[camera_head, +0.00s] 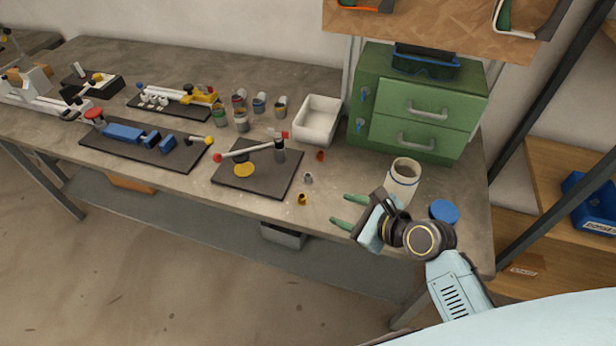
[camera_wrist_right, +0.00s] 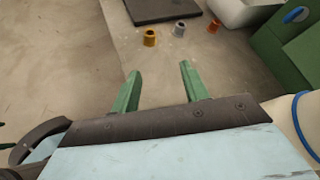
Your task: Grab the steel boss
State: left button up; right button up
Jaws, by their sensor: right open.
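The steel boss (camera_head: 308,178) is a small grey hollow cylinder on the bench, right of the dark plate with the lever. It also shows in the right wrist view (camera_wrist_right: 179,29), between a brass-coloured boss (camera_wrist_right: 150,38) and a copper-coloured boss (camera_wrist_right: 213,26). My right gripper (camera_head: 341,212) is open and empty, with green fingers, to the right of and nearer than the steel boss. In the right wrist view the fingertips (camera_wrist_right: 159,68) are apart and the steel boss lies beyond them. My left gripper is not in view.
The dark plate (camera_head: 225,180) with a red-tipped lever is left of the bosses. A white tray (camera_head: 318,118), a green drawer cabinet (camera_head: 388,105), a white jar (camera_head: 402,182) and a blue lid (camera_head: 444,211) stand behind or right. Bench between fingers and bosses is clear.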

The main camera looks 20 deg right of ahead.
jog(key=m, duration=0.1)
jog(key=w+d+m+t, duration=0.1)
jog(key=m, duration=0.1)
jog(key=w+r+m, duration=0.1)
jog(key=shift+w+d+m, duration=0.2)
jog(key=shift+w+m, duration=0.05)
jog(key=shift+m, duration=0.15)
jog(key=b, duration=0.2)
send_near(311, 178)
jog(key=shift+t, duration=0.3)
jog(key=x, duration=0.4)
jog(key=shift+s+a+f, duration=0.15)
jog(key=shift+a+f, duration=0.1)
jog(key=shift+f, duration=0.1)
jog(key=b+x, duration=0.1)
jog(key=x, duration=0.3)
jog(key=shift+w+d, duration=0.1)
jog(key=shift+w, duration=0.1)
jog(key=shift+w+a+f+b, duration=0.2)
jog(key=shift+w+b, duration=0.1)
jog(key=shift+w, duration=0.15)
jog(key=shift+r, duration=0.1)
jog(key=shift+c, duration=0.9)
grip_shut()
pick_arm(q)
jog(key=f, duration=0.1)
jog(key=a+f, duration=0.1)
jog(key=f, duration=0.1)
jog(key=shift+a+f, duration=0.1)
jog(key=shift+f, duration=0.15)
